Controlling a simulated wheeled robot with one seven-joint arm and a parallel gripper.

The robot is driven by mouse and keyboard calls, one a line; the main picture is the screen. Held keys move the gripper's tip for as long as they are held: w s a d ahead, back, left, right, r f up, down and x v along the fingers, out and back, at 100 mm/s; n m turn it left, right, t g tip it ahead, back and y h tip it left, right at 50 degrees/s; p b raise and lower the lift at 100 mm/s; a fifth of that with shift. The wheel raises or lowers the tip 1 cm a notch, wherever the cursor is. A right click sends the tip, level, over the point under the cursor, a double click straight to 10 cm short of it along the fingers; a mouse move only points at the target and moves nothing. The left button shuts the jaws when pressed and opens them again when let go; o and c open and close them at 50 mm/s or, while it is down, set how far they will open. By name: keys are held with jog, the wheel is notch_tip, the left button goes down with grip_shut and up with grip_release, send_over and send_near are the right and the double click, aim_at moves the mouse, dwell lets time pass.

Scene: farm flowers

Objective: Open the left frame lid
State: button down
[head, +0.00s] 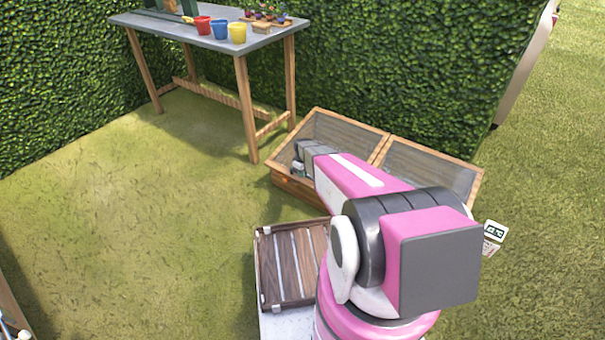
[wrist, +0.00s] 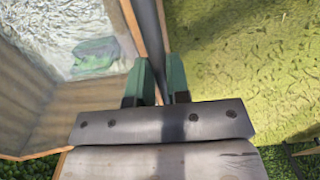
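The wooden cold frame (head: 293,188) stands on the grass with two side-by-side, wood-edged panels. The left frame lid (head: 345,131) is the left panel; my arm covers part of it, and I cannot tell how far it is raised. My gripper (head: 298,160) is at the frame's front left part. In the wrist view, my gripper's green fingers (wrist: 160,80) stand close together on both sides of a dark grey bar (wrist: 150,25). The bar looks like a handle along the wooden edge, and the fingers appear closed on it.
The right panel (head: 435,169) lies beside the left one. A slatted wooden crate (head: 282,265) is in front. A table (head: 205,35) with red, blue and yellow pots stands behind left, before a hedge. Open grass (head: 130,230) lies left.

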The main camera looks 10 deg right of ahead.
jog(key=w+d+r+g+y, duration=0.1)
jog(key=w+d+r, duration=0.1)
jog(key=r, duration=1.2)
jog(key=w+d+r+g+y, duration=0.1)
jog(key=w+d+r, duration=0.2)
jog(key=r, duration=1.1)
jog(key=w+d+r, duration=0.7)
jog(key=r, duration=0.2)
jog(key=w+d+r, duration=0.7)
jog(key=r, duration=0.3)
jog(key=shift+d, duration=0.15)
jog(key=c, duration=1.1)
grip_release()
jog(key=shift+r, duration=0.1)
jog(key=shift+r, duration=0.2)
